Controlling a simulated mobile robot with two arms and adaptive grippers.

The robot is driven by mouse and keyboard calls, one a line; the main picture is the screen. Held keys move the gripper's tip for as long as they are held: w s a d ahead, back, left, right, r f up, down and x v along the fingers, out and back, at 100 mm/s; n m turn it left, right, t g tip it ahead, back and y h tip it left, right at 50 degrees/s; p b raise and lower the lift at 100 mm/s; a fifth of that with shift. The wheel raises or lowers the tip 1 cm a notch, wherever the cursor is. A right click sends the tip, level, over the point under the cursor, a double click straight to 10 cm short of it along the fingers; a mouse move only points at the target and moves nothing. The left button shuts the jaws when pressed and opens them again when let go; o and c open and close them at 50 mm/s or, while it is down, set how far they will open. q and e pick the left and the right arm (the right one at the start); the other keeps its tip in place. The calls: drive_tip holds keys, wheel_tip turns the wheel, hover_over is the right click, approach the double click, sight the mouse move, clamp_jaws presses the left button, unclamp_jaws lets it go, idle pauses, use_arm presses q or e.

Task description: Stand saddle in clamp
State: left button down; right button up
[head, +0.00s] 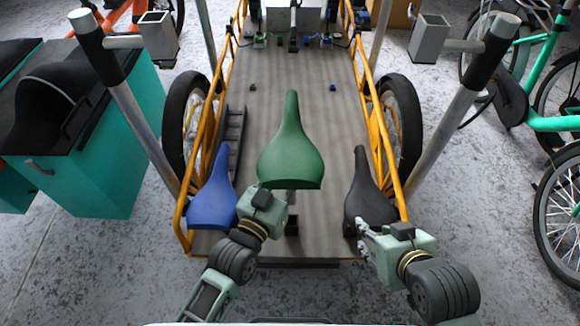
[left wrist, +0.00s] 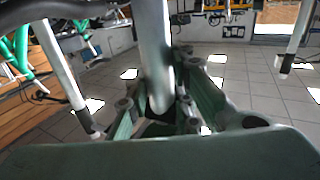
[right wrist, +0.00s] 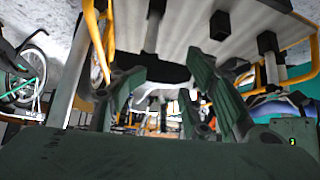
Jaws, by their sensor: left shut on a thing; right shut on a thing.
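A green saddle (head: 291,150) stands nose away over the middle of the cargo bed, its metal post above a black square block (head: 291,226). My left gripper (head: 272,200) is at its rear underside. In the left wrist view a silver post (left wrist: 155,65) runs between my left fingers, which are shut on it. A black saddle (head: 366,190) is at the bed's right near corner. My right gripper (head: 362,232) is shut on it at its rear; its grip is partly hidden. A blue saddle (head: 212,195) is at the left near corner. Which part is the clamp is unclear.
Yellow rails (head: 203,130) edge the wooden bed (head: 262,75), with wheels outside them. Slanted metal poles carrying grey square tubes (head: 430,38) rise on both sides. A teal cabinet (head: 100,170) stands left, bicycles right. The middle of the bed beyond the saddles is mostly clear.

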drive_tip(key=s+d+f+g, duration=0.1)
drive_tip(key=s+f+g, duration=0.1)
drive_tip(key=s, duration=0.2)
drive_tip(key=s+d+f+g+h+p, duration=0.1)
drive_tip(key=s+f+g, duration=0.1)
drive_tip(key=s, duration=0.3)
drive_tip(key=shift+f+g+p, duration=0.3)
drive_tip(key=shift+f+g, duration=0.05)
drive_tip(key=shift+g, duration=0.15)
idle(0.9)
